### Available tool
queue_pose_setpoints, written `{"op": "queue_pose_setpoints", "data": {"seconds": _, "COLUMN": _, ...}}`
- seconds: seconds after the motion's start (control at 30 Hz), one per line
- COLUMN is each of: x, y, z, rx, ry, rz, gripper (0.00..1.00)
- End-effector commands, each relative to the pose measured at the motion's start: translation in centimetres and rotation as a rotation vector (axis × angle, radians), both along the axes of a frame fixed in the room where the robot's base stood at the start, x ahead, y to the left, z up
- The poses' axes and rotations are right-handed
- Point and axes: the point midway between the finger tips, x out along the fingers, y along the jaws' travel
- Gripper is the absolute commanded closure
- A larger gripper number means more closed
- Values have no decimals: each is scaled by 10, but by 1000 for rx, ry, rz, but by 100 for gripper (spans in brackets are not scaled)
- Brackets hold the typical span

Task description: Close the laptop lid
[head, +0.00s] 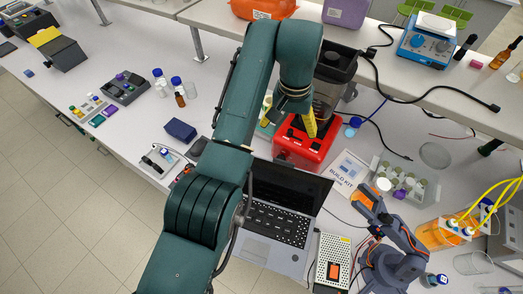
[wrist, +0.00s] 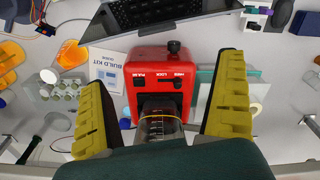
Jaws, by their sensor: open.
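The laptop (head: 264,251) stands on the bench in the lower middle of the head view. Its lid (head: 290,183) is open and raised at the back, and the keyboard shows; my arm hides its left part. In the wrist view the laptop (wrist: 185,14) shows only partly at the top edge. My gripper (head: 308,122) is beyond the laptop, over the red blender base. In the wrist view my gripper (wrist: 162,72) has its yellow fingers wide apart, with nothing held between them. It is apart from the lid.
The red blender (head: 303,151) stands right behind the laptop, and its base (wrist: 160,75) fills the wrist view's middle. A build kit sheet (head: 346,175), vial rack (head: 408,181) and small robot arm (head: 390,250) are to the right. A blue box (head: 180,130) is left.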

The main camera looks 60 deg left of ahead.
Motion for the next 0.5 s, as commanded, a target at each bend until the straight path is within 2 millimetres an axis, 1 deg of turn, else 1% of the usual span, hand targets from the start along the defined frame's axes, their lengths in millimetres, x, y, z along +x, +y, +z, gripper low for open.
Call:
{"op": "queue_pose_setpoints", "data": {"seconds": 0.13, "x": -3, "y": -1, "z": -16, "rx": -11, "ry": 15, "rz": 3, "gripper": 0}}
{"op": "queue_pose_setpoints", "data": {"seconds": 0.23, "x": -3, "y": -1, "z": -36, "rx": -10, "ry": 14, "rz": 3, "gripper": 0}}
{"op": "queue_pose_setpoints", "data": {"seconds": 0.27, "x": -3, "y": -1, "z": -40, "rx": -11, "ry": 15, "rz": 3, "gripper": 0}}
{"op": "queue_pose_setpoints", "data": {"seconds": 0.5, "x": -3, "y": -1, "z": -97, "rx": -10, "ry": 14, "rz": 2, "gripper": 0}}
